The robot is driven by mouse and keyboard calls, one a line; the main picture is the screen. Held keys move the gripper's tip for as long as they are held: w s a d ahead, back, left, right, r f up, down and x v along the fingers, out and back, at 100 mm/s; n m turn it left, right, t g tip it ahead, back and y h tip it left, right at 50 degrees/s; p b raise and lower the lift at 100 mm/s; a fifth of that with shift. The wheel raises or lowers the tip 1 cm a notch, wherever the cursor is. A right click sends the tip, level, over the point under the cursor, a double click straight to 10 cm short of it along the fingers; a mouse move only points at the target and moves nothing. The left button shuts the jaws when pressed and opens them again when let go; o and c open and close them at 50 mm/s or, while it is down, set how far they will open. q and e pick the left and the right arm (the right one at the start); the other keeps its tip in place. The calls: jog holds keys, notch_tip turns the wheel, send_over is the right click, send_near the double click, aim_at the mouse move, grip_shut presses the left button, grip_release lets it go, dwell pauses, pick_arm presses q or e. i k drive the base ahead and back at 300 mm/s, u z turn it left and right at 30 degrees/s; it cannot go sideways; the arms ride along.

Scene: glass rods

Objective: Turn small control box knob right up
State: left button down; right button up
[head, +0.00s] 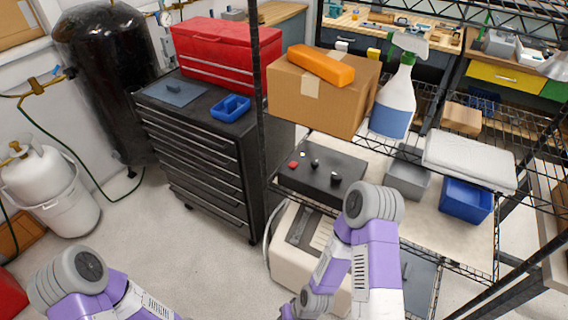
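A small dark control box (318,191) sits on the middle level of the wire shelf, below the cardboard box. On its top face are a red button (293,165) and several small dark knobs, one of them (336,178) near the right side. The knobs are too small to read their pointer directions. My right arm rises in front of the shelf, with its elbow just right of and below the control box, and bends back down. Its gripper is outside the view. My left arm shows at the bottom left; its gripper is also outside the view.
A cardboard box (315,99) with an orange case (321,65) and a spray bottle (393,103) stand above. A grey bin (407,180), a blue bin (466,200) and a white folded cloth (470,160) are at right. A black shelf post (258,90) stands left.

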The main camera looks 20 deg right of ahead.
aim_at(314, 163)
jog(key=u, duration=0.9)
jog(key=k, duration=0.95)
jog(key=z, duration=1.3)
jog(key=i, duration=0.5)
